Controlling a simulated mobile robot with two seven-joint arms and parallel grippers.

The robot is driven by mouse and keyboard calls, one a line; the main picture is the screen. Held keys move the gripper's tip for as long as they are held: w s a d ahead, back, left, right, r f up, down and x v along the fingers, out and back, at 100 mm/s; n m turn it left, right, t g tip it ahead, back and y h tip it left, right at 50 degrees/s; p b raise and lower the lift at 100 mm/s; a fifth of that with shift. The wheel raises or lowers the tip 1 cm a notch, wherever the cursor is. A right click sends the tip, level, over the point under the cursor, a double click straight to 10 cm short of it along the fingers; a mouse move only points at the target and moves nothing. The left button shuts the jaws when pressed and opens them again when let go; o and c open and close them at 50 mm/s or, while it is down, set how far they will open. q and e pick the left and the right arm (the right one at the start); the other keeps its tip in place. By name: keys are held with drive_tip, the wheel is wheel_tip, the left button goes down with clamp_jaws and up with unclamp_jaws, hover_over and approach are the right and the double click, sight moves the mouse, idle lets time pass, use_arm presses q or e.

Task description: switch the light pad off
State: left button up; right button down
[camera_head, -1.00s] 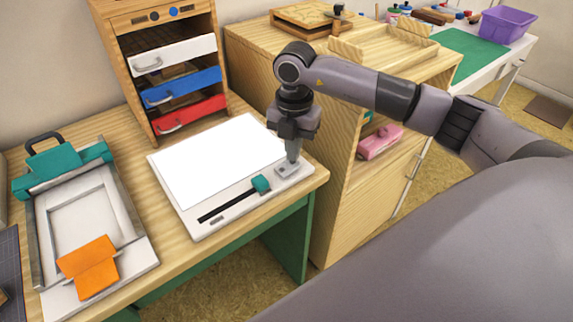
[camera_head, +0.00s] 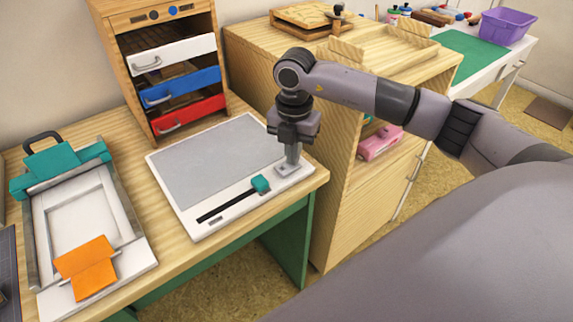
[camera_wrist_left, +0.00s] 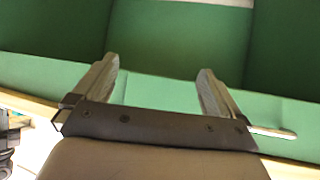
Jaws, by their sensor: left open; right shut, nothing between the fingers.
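The light pad (camera_head: 215,162) lies flat on the wooden desk, a white board whose large panel is now dull grey. A teal slider knob (camera_head: 260,184) sits at the right end of a black slot on its front border. My right gripper (camera_head: 290,168) is shut and empty, pointing down at the small raised switch (camera_head: 283,171) at the pad's right corner. Its fingertips are at or just above the switch; I cannot tell if they touch. My left gripper (camera_wrist_left: 160,88) is open and empty in the left wrist view, in front of green panels.
A drawer unit (camera_head: 170,75) with white, blue and red drawers stands behind the pad. A teal-clamped press frame (camera_head: 85,215) with an orange piece (camera_head: 86,266) lies at left. A wooden cabinet (camera_head: 335,180) stands right of the desk.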

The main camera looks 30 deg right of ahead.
drive_tip(key=shift+f, duration=0.1)
drive_tip(key=shift+r+p, duration=2.9)
drive_tip(key=shift+r, duration=0.65)
drive_tip(key=shift+f, duration=0.1)
